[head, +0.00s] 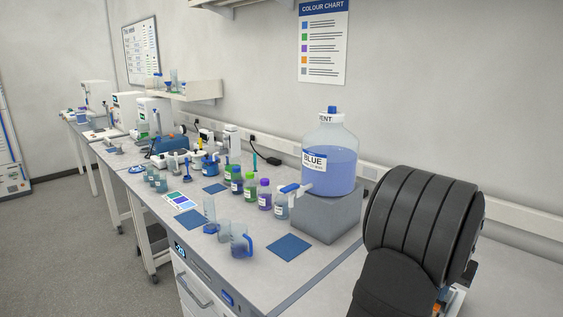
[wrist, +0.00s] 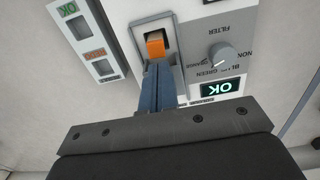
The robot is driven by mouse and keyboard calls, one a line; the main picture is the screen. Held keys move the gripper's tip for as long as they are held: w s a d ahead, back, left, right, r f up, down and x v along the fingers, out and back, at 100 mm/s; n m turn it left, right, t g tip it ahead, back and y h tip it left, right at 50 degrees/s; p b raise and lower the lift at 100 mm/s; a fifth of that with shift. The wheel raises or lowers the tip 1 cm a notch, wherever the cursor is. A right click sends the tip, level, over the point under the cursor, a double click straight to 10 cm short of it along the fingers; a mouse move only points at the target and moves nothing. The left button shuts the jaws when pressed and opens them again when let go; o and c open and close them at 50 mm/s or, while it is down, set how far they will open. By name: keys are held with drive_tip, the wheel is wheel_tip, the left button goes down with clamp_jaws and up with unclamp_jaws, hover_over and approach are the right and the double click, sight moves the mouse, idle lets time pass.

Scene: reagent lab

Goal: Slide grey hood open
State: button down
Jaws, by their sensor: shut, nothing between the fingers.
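In the wrist view my gripper (wrist: 159,72) is shut and empty, its blue fingers pressed together. The fingertips are at the lower edge of a recess in a white instrument (wrist: 195,13). An orange block (wrist: 155,46) shows inside the recess, just beyond the fingertips. A grey surround (wrist: 176,82) borders the recess beside the fingers; I cannot tell whether it is the grey hood. Contact between fingers and surround cannot be made out. In the head view my arm fills the lower right, and the gripper is out of sight.
Beside the recess are a grey filter knob (wrist: 221,55) and a lit OK display (wrist: 222,88). In the head view, a large blue bottle (head: 330,165) stands on a grey block (head: 325,215), near several small bottles.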

drive_tip(key=shift+r, duration=2.85)
drive_tip(key=c, duration=1.4)
unclamp_jaws()
drive_tip(key=s+d+r+n+t, duration=0.2)
drive_tip(key=s+r+n+t, duration=0.3)
drive_tip(key=r+n, duration=0.5)
drive_tip(key=shift+m, duration=0.5)
drive_tip(key=x, duration=1.6)
drive_tip(key=shift+s+d+f, duration=0.1)
drive_tip(key=shift+f, duration=0.25)
clamp_jaws()
